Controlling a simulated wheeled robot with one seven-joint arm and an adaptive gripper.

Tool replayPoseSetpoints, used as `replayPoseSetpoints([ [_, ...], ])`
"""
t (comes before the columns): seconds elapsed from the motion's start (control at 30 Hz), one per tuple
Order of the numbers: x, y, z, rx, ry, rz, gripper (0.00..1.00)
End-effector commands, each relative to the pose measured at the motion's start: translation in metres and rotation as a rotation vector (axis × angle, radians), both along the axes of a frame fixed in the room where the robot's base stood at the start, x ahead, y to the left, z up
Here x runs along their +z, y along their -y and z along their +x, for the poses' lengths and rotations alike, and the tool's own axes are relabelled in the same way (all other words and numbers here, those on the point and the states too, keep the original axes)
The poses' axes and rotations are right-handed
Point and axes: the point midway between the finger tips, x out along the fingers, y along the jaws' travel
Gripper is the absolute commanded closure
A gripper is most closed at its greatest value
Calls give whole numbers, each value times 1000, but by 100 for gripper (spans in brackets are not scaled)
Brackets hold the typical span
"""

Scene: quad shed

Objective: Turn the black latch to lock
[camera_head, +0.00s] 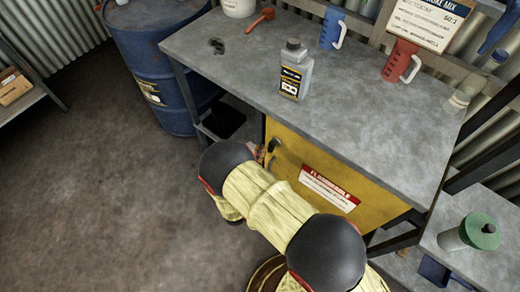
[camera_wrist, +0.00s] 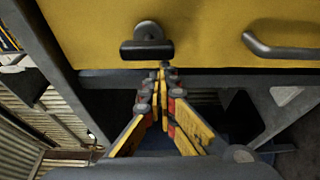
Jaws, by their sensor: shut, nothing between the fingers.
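The black latch (camera_wrist: 147,48) is on the yellow cabinet front in the wrist view. It has a round hub and a short bar that lies level across that picture. My gripper (camera_wrist: 164,68) is shut and empty. Its fingertips are just below and right of the latch bar in the wrist view, close to it; I cannot tell whether they touch. In the head view my arm hides most of my gripper. A small dark fitting (camera_head: 273,144) shows there on the cabinet's left part; I cannot tell whether it is the latch.
A grey bar handle (camera_wrist: 285,48) sits right of the latch. The yellow cabinet (camera_head: 376,203) is under a grey workbench (camera_head: 235,67) bearing a bottle (camera_head: 294,70) and jugs. A blue drum (camera_head: 160,60) stands behind left. The floor at left is clear.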

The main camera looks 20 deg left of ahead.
Motion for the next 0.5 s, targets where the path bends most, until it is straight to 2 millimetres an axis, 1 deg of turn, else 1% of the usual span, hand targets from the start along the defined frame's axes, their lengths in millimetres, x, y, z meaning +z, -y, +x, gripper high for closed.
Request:
replayPoseSetpoints([
  [0.5, -2, 1, 0, 0, -32, -78, 100],
])
